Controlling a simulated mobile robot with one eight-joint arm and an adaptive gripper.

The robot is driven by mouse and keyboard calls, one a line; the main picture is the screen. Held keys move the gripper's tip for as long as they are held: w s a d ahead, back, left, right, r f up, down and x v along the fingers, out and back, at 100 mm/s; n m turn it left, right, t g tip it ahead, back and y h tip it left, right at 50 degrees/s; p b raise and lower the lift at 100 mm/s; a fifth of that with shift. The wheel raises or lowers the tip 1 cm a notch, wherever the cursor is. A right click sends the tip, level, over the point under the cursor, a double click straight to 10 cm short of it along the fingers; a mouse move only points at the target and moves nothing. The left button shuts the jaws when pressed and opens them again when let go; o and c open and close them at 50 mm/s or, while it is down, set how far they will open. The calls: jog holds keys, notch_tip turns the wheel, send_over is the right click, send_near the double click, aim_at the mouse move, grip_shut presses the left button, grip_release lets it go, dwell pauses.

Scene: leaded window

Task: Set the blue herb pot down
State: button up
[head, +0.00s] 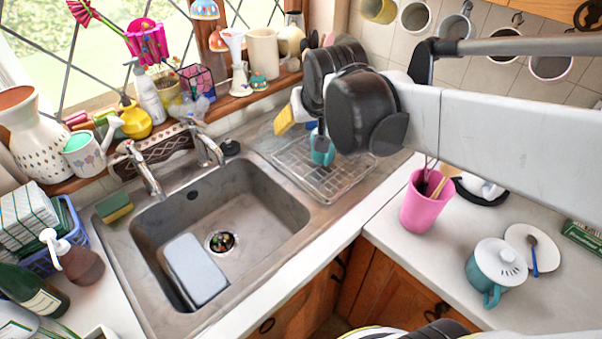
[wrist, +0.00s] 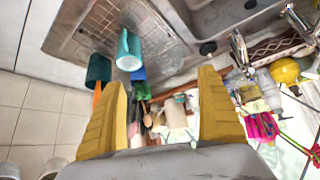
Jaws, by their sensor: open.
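A small blue pot (wrist: 138,73) with green leaves (wrist: 142,91) shows in the wrist view, beside the drainer and partly behind a teal cup (wrist: 129,50). I take it for the herb pot. The teal cup (head: 322,150) stands there on the wire drainer (head: 340,182). My gripper (wrist: 160,78) is open, its two yellow fingers wide apart with nothing held between them. The blue pot appears beyond the fingertips, nearer the left finger and apart from it. In the head view one yellow finger (head: 285,119) shows above the drainer.
A dark green pot (wrist: 98,70) stands beside the teal cup. The sink (head: 222,215) with a grey tub (head: 196,268) lies left of the drainer. The tap (head: 205,145) and crowded windowsill are behind. A pink cup (head: 422,205) stands on the right counter. Much of the drainer is bare.

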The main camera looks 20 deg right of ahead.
jog(key=s+a+f+n, duration=0.1)
jog(key=s+a+f, duration=0.1)
jog(key=s, duration=0.6)
jog(key=s+a+f+y, duration=0.1)
jog(key=s+a+f, duration=0.1)
jog(key=s, duration=0.6)
jog(key=shift+a+f+n+g, duration=0.3)
jog(key=shift+a+f+n, duration=0.1)
jog(key=shift+a, duration=0.25)
notch_tip(320, 180, down, 2)
jog(key=shift+f+b, duration=0.25)
jog(key=shift+b, duration=1)
